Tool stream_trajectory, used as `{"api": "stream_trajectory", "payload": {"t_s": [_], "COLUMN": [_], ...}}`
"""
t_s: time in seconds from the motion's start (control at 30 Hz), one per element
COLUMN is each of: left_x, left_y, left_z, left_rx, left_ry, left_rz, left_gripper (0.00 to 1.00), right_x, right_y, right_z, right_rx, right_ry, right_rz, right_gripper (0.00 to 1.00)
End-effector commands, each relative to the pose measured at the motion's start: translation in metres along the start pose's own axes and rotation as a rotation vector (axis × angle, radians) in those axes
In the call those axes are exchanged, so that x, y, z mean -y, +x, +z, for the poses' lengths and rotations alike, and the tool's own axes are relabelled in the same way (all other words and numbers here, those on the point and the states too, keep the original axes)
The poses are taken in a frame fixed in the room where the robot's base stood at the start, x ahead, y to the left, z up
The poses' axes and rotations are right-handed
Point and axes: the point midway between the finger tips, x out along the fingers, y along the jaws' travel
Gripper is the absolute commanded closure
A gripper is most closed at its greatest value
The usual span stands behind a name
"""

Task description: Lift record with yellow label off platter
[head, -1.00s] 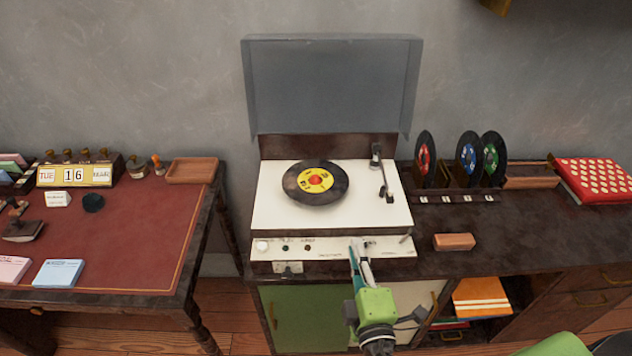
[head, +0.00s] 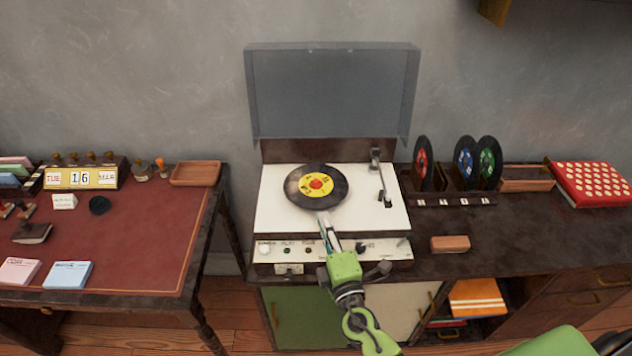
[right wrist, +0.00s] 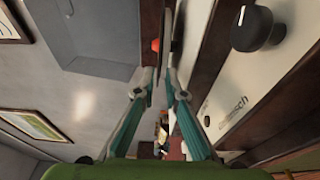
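The black record with a yellow label (head: 333,200) and red centre lies flat on the turntable (head: 275,217), whose clear lid stands open. My right gripper (head: 323,216) reaches in from the front, with its fingertips at the record's near edge. In the right wrist view, its two fingers (right wrist: 168,82) are apart with a narrow gap. The red centre piece (right wrist: 155,45) shows small beyond the tips. I cannot tell whether the record's rim is between the fingertips. The platter is hidden under the record. My left gripper is not in view.
The tonearm (head: 382,180) rests to the right of the record. Control knobs line the front panel, one large black knob (right wrist: 256,27) close to the gripper. Records stand in a rack (head: 440,200) at right, near a brown block (head: 450,243). A red-topped desk (head: 130,235) is at left.

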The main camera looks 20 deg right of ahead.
Motion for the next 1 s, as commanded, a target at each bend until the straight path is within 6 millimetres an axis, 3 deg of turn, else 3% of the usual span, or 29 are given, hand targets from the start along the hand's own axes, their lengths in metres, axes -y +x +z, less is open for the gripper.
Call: {"api": "stream_trajectory", "payload": {"t_s": [0.07,0.27,0.5,0.57,1.0], "left_x": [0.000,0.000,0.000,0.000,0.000], "left_y": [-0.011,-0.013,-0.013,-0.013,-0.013], "left_z": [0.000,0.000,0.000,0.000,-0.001], "left_rx": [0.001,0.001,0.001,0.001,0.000], "left_ry": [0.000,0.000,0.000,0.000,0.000], "left_rz": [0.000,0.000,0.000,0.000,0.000], "left_gripper": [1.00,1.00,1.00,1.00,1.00], "right_x": [-0.007,-0.003,-0.002,-0.002,-0.004], "right_y": [0.014,0.035,0.036,0.036,0.036], "right_z": [0.001,0.001,0.001,0.001,0.001], "right_rx": [0.001,0.001,0.001,0.001,0.001], "right_ry": [-0.001,0.002,0.001,0.001,0.002], "right_rz": [0.002,0.001,0.000,0.000,0.001], "right_gripper": [0.89,0.89,0.89,1.00,1.00]}}
